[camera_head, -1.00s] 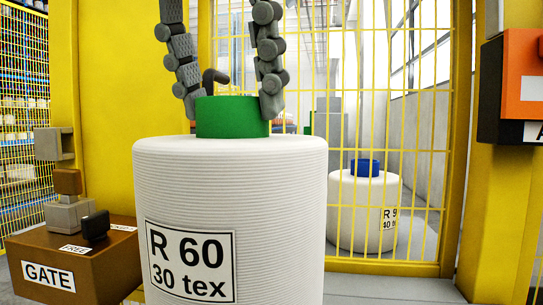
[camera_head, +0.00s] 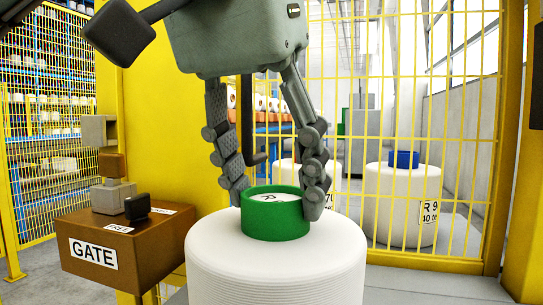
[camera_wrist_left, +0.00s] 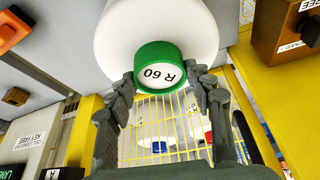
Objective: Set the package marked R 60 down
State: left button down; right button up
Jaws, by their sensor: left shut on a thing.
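The package marked R 60 (camera_head: 275,270) is a large white yarn bobbin with a green core (camera_head: 277,222), low in the head view and upright. R 60 is printed on the core's end disc, readable in the left wrist view (camera_wrist_left: 160,75). My left gripper (camera_head: 277,198) comes down from above, its two fingers shut on the green core from both sides; they also flank it in the left wrist view (camera_wrist_left: 165,88). The bobbin's lower part is cut off in the head view, so I cannot tell whether it touches a surface. My right gripper is not in view.
A yellow mesh fence (camera_head: 335,120) stands behind the bobbin. Beyond it is a white bobbin with a blue core (camera_head: 404,200). A brown GATE box (camera_head: 120,245) with a lever stands at left. A yellow post (camera_head: 515,180) rises at right.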

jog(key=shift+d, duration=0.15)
pick_arm(q)
jog(key=c, duration=0.6)
grip_release()
jog(key=shift+f, duration=0.1)
jog(key=shift+c, duration=0.2)
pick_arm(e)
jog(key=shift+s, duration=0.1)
pick_arm(q)
jog(key=shift+r, duration=0.25)
jog(key=p+v, duration=0.1)
jog(key=v, duration=1)
jog(key=shift+s+r+p, duration=0.25)
jog(key=shift+r+p, duration=0.05)
jog(key=shift+r, duration=0.05)
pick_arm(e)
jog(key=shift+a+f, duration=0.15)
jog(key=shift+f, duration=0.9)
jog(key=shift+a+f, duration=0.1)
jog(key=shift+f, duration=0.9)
